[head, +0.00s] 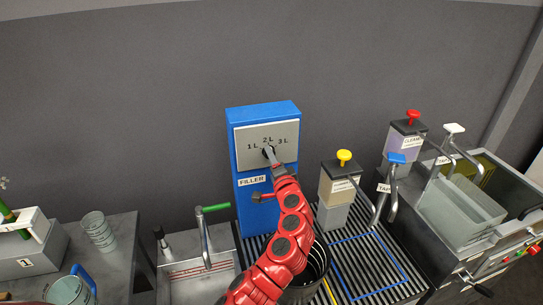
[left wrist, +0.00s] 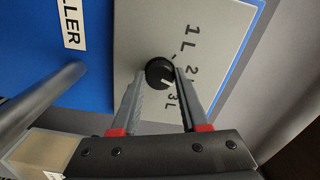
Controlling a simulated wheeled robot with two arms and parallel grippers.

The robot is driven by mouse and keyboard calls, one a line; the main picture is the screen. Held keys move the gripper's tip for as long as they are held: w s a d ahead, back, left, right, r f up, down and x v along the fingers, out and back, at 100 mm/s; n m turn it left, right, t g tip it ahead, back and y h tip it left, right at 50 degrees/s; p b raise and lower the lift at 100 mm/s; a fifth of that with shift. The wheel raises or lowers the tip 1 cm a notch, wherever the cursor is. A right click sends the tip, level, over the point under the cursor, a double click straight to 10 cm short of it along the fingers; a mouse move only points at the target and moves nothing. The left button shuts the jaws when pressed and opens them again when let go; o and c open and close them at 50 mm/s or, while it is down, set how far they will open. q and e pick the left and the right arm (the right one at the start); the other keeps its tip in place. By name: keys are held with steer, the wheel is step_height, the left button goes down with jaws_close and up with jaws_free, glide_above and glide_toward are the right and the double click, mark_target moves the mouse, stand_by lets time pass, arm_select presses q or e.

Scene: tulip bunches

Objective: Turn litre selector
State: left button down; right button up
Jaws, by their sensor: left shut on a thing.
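The blue filler (head: 263,210) stands against the wall with a pale grey plate (head: 285,132) marked 1 L, 2 L and 3 L. The litre selector is a round black knob (left wrist: 158,73) on that plate. A pale mark on the knob appears to point toward the 3 L label in the left wrist view. My left gripper (head: 269,153) is at the knob, its fingers (left wrist: 161,76) shut on it from both sides. In the head view the gripper hides most of the knob. My right gripper is not in view.
A green-handled tap (head: 205,235) stands left of the filler. A black bucket (head: 318,270) sits on the slatted grate below my arm. The wall above is clear.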

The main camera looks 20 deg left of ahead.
arm_select(q)
steer(key=shift+m+p, duration=2.15)
steer(key=shift+m, duration=2.05)
steer(key=shift+f, duration=0.1)
steer(key=shift+c, duration=2.1)
jaws_free()
steer(key=b+v, duration=0.4)
steer(key=v, duration=1.3)
steer(key=shift+s+d, duration=0.2)
